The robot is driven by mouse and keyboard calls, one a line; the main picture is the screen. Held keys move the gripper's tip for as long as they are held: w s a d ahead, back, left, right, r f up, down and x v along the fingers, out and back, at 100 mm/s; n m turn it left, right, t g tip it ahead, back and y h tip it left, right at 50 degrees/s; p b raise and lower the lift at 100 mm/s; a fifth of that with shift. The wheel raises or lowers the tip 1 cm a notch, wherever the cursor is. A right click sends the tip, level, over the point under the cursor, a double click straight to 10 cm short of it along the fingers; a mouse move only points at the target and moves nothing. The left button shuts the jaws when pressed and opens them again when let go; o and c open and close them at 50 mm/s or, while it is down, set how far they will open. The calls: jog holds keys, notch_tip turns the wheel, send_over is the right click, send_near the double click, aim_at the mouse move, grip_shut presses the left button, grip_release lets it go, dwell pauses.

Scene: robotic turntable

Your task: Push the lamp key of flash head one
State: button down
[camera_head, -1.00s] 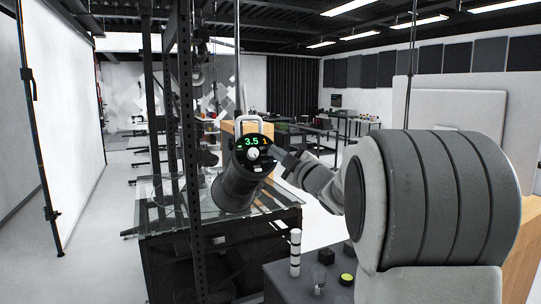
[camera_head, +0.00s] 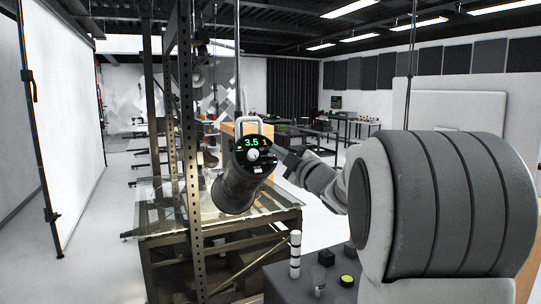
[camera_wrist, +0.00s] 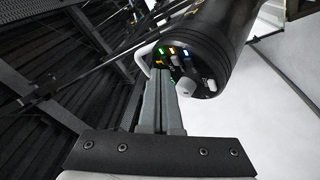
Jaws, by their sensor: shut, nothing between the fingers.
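Flash head one (camera_head: 240,185) is a dark cylinder hanging above a glass-topped table. Its round control panel (camera_head: 253,151) shows a green "3.5" and an orange "1", with a pale knob (camera_head: 253,155) and small keys. A white handle (camera_head: 253,121) arches over it. In the wrist view the panel (camera_wrist: 190,68) appears tilted, with small lit green and orange marks and the knob (camera_wrist: 186,87). My gripper (camera_wrist: 163,75) is shut and empty, its tips at the panel's edge beside the knob. Whether the tips touch a key cannot be told. The lamp key's label is too small to read.
A perforated metal upright (camera_head: 190,190) stands left of the flash head. The glass-topped table (camera_head: 180,225) lies beneath it. A grey surface at the bottom holds a white-and-black striped post (camera_head: 295,254) and a yellow-green-topped knob (camera_head: 347,280). A white screen (camera_head: 60,130) stands at left.

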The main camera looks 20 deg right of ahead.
jog(key=shift+s, duration=0.15)
jog(key=s+r, duration=0.2)
jog(key=s, duration=0.1)
jog(key=s+r+p, duration=0.1)
jog(key=shift+s+a+r, duration=0.15)
jog(key=shift+s+r, duration=0.1)
jog(key=shift+s, duration=0.15)
dwell(0.5)
